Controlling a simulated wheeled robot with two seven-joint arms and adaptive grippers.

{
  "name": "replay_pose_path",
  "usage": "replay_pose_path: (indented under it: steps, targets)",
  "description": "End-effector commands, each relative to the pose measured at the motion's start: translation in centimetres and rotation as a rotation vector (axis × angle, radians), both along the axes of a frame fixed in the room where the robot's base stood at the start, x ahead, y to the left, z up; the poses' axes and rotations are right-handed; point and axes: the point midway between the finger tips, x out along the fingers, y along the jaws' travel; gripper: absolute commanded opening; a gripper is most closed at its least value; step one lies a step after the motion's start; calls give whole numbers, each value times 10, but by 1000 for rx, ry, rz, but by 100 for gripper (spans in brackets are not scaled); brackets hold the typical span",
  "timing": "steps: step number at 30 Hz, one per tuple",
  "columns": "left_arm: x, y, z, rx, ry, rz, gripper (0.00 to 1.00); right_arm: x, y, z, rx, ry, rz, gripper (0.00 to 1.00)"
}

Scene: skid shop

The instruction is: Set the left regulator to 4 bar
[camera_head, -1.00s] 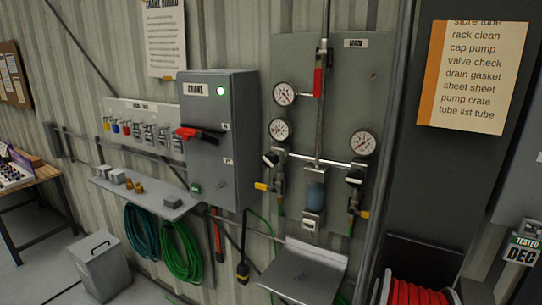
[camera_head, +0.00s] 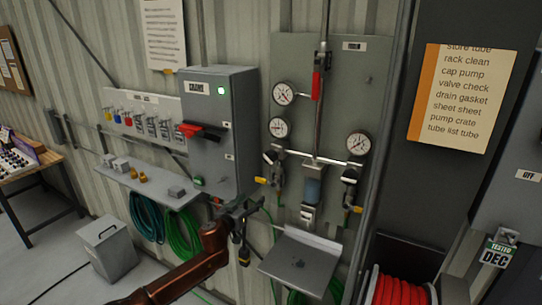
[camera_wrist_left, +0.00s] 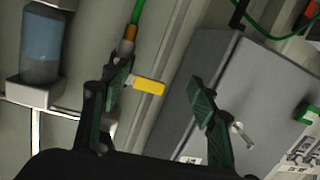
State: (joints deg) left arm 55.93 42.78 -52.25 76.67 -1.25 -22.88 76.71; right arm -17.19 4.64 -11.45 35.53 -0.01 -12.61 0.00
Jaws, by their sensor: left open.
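The left regulator (camera_head: 270,157) has a black knob and sits on the grey air panel (camera_head: 345,85). Its round white gauge (camera_head: 278,128) is just above; the reading is too small to tell. A yellow valve handle (camera_head: 262,181) and green hose are below it. My left gripper (camera_head: 247,204) is open and empty, below and left of the regulator, in front of the panel's left edge. In the left wrist view the open fingers (camera_wrist_left: 160,82) frame a gap, with the yellow handle (camera_wrist_left: 149,87) showing beside one fingertip; contact cannot be told. The right gripper is not seen.
The grey crane box (camera_head: 222,125) with a red-black handle stands left of the panel. A small metal shelf (camera_head: 295,262) juts out below. A parts shelf (camera_head: 150,188) is at left.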

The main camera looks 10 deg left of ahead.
Motion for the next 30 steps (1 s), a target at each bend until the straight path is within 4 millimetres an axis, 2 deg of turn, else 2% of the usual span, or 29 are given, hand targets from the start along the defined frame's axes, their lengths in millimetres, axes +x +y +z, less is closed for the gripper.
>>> replay_pose_path:
  steps: [1,3,6,9,14,24,30]
  targets:
    - [-2,-11,49,-10,-34,-17,55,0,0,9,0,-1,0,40]
    - [-8,-24,94,-32,-65,-36,55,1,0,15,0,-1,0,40]
    - [-16,-38,139,-58,-95,-57,55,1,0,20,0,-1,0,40]
    - [-21,-45,161,-74,-107,-68,55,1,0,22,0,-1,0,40]
    - [-16,-51,168,-82,-111,-70,55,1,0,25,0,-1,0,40]
    - [26,-67,168,-81,-110,-69,55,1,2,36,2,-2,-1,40]
    - [43,-73,167,-82,-111,-70,55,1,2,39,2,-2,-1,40]
